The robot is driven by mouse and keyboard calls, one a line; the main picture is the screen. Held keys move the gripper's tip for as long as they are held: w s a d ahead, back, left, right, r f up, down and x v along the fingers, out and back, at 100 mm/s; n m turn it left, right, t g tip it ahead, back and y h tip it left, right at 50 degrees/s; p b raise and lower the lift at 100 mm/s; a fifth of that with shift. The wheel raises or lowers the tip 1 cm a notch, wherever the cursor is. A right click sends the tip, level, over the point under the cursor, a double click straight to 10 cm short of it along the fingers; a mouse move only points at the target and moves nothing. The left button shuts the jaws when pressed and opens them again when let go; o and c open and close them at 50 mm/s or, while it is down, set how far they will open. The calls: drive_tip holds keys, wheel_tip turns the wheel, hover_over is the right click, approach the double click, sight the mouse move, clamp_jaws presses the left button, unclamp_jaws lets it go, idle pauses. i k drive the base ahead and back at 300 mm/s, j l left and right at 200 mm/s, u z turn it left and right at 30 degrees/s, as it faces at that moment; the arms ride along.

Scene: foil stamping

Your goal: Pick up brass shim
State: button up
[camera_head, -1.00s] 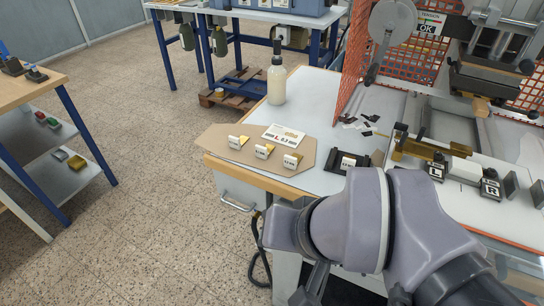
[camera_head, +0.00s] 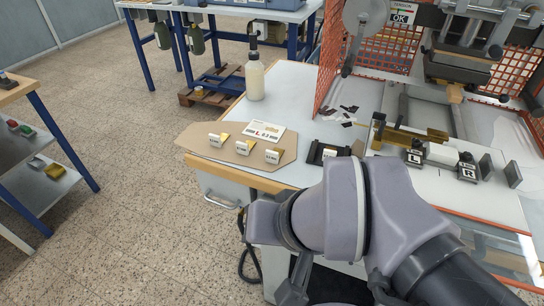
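Three small brass shims with white labels stand in a row on a tan board at the table's front left corner: a left shim (camera_head: 224,137), a middle shim (camera_head: 248,143) and a right shim (camera_head: 279,148). The label print is too small to read surely. The tan board (camera_head: 205,150) also bears a white card (camera_head: 264,132) with a red L and a number. My arm fills the lower middle and right, in front of the table.
A black holder (camera_head: 314,154) lies right of the board. A squeeze bottle (camera_head: 254,78) stands behind it. The stamping press (camera_head: 465,60), orange mesh guard (camera_head: 326,75), a brass bar (camera_head: 408,139) and blocks marked L (camera_head: 415,156) and R (camera_head: 467,170) occupy the right.

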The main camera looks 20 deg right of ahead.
sight(273, 158)
drive_tip(key=k+l+z, duration=0.1)
drive_tip(key=k+z, duration=0.4)
drive_tip(key=k+l+z, duration=0.2)
drive_tip(key=z, duration=0.3)
